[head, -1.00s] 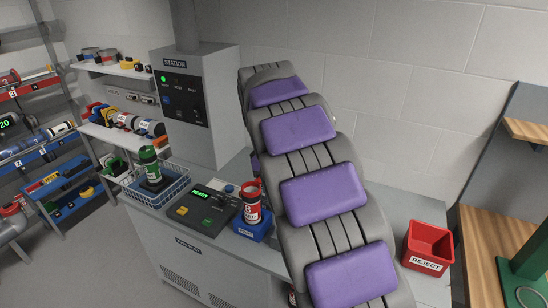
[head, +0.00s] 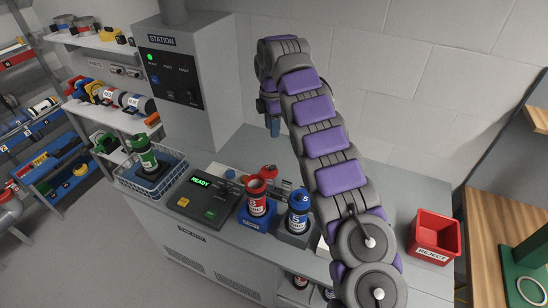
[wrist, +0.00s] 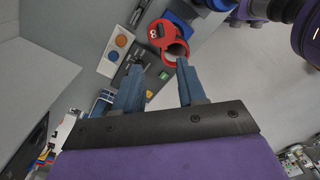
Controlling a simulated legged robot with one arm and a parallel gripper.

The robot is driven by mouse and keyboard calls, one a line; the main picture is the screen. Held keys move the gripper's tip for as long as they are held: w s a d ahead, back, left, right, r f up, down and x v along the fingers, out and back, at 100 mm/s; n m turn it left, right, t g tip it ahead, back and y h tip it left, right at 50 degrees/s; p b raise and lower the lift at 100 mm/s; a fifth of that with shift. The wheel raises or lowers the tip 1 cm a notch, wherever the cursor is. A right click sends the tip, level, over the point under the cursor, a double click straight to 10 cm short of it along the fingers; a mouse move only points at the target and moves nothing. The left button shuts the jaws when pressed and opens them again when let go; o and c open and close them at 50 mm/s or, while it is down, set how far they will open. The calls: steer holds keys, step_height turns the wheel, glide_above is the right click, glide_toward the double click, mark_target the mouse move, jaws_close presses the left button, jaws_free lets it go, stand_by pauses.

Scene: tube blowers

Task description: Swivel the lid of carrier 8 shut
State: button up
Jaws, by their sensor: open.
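Carrier 8 is the red tube (head: 257,203) with a white label, standing upright in a blue holder (head: 257,221) on the station counter. Its red lid (head: 268,171) is swung aside from the mouth. In the wrist view the lid, marked 8 (wrist: 159,33), lies left of the open, dark mouth (wrist: 176,50). My gripper (wrist: 160,66) is open and empty, its two blue fingers pointing toward the carrier and apart from it. In the head view only a blue fingertip of my gripper (head: 273,126) shows, above the counter behind the carrier; the rest is hidden by my arm.
Blue carrier 5 (head: 299,213) stands just right of carrier 8. The control panel with a READY display (head: 203,197) is to the left, then a wire basket (head: 131,181) with a green carrier (head: 145,153). A red REJECT bin (head: 435,236) stands at the right.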

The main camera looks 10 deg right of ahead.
mark_target(272, 166)
step_height(272, 166, down, 17)
steer(key=shift+f+b, duration=0.2)
steer(key=shift+b, duration=0.6)
steer(key=shift+c, duration=0.4)
jaws_close()
